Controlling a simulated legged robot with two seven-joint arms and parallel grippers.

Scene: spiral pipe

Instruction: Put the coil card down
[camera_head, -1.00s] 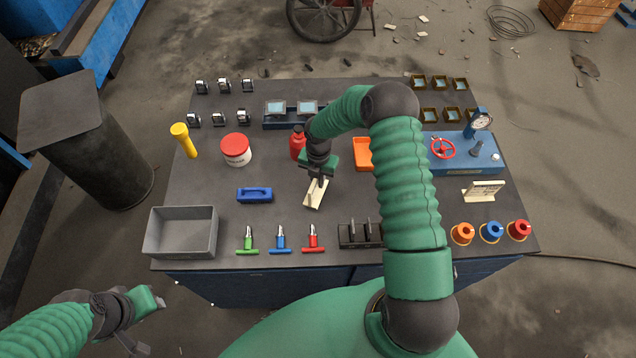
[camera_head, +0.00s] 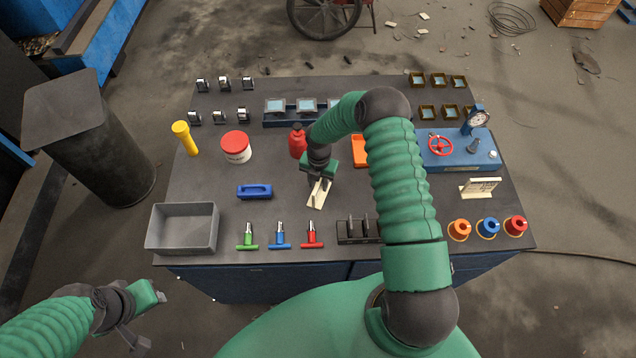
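The cream coil card (camera_head: 317,199) is at the middle of the dark table, just below the red bottle and right of the blue handled block. It looks to rest on the table top, with its upper part partly hidden by my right gripper. My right gripper (camera_head: 319,186) points down over the card, its dark fingers apart on either side of it. My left gripper (camera_head: 150,318) hangs off the table at the lower left, open and empty, far from the card. A similar cream card (camera_head: 480,187) stands at the table's right side.
A red bottle (camera_head: 297,141), a blue handled block (camera_head: 254,191), a black slotted rack (camera_head: 357,230) and T-handled tools (camera_head: 280,236) surround the card. A grey tray (camera_head: 182,228) is at front left. Bare table lies between the card and the blue block.

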